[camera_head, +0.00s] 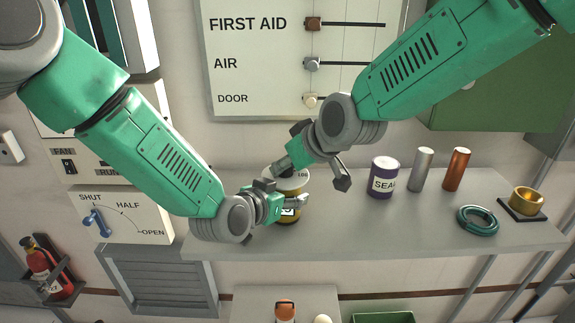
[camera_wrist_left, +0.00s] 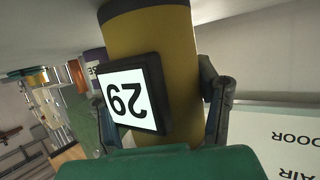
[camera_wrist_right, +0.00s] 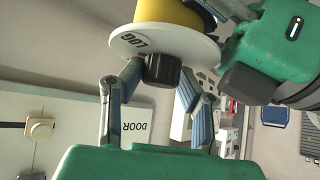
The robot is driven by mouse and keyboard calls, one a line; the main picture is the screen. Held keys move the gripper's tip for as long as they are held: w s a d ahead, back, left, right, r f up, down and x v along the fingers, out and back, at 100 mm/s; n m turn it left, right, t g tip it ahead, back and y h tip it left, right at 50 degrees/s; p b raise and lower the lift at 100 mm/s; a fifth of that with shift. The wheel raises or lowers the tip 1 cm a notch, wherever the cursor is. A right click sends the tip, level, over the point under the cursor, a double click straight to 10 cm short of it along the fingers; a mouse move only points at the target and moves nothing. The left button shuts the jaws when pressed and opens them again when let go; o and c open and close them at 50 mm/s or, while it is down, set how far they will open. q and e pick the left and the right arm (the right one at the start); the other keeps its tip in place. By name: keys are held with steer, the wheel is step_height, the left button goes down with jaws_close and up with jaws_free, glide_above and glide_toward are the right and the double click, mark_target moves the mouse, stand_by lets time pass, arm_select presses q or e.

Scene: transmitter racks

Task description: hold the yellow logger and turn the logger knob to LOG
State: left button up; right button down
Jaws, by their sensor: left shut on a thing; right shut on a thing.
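The yellow logger (camera_head: 290,217) stands upright on the grey shelf, with a white dial disc on top. My left gripper (camera_head: 280,196) is shut around its body from the left. In the left wrist view the logger (camera_wrist_left: 165,45) fills the space between the fingers, and a black-framed display (camera_wrist_left: 128,96) reads 29, upside down. My right gripper (camera_wrist_right: 157,88) is above the disc, shut on the dark logger knob (camera_wrist_right: 162,71). The word LOG shows on the white disc (camera_wrist_right: 122,44) beside the knob. Which way the knob points cannot be told.
A lever panel (camera_head: 120,218) is at left. The shelf's front middle is clear.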

steer(key=shift+w+d+r+m+t+h, duration=0.1)
steer(key=shift+w+m+t+h, duration=0.15)
steer(key=shift+m+t+h, duration=0.6)
steer(key=shift+m, duration=0.55)
steer(key=shift+d, duration=0.1)
steer(key=c, duration=1.2)
jaws_free()
steer(key=shift+o, duration=0.2)
steer(key=shift+s+g, duration=0.1)
steer(key=shift+g, duration=0.15)
steer(key=shift+s, duration=0.1)
steer(key=v, duration=1.1)
steer(key=shift+s+r, duration=0.25)
steer(key=shift+s, duration=0.05)
